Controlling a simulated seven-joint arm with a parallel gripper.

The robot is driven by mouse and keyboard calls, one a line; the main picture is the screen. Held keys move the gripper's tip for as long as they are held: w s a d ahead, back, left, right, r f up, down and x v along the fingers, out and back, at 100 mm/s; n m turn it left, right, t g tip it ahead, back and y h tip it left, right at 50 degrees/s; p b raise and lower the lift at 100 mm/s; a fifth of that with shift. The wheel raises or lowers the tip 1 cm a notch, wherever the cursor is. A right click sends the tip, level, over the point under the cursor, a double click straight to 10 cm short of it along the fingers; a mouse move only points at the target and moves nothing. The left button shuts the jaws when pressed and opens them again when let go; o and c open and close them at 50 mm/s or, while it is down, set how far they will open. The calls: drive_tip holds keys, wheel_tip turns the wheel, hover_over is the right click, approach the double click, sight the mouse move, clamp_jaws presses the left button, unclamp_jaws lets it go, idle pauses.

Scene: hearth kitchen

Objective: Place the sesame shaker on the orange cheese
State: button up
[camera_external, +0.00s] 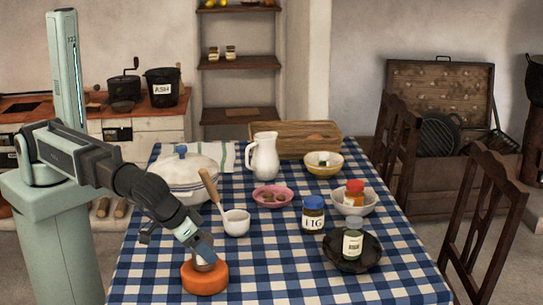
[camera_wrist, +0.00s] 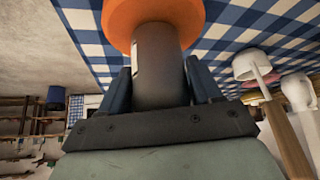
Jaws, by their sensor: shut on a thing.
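The orange cheese (camera_external: 205,279) is a round block on the checked cloth at the table's near left edge. It also shows at the top of the wrist view (camera_wrist: 150,14). My gripper (camera_external: 206,254) is right above it, pointing down. In the wrist view my gripper (camera_wrist: 160,82) has a finger on each side of a dark grey cylinder, the sesame shaker (camera_wrist: 158,60), and is shut on it. A pale label edge shows on its side; no lettering is readable. The shaker's far end meets the cheese's top in the picture; whether it bears weight there I cannot tell.
A FIG jar (camera_external: 313,214) and a dark bowl (camera_external: 370,258) holding another shaker are to the right. The cloth between cheese and dark bowl is clear.

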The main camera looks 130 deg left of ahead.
drive_tip(key=shift+f, duration=0.1)
drive_tip(key=o, duration=1.1)
drive_tip(key=shift+o, duration=0.2)
drive_tip(key=v, duration=1.2)
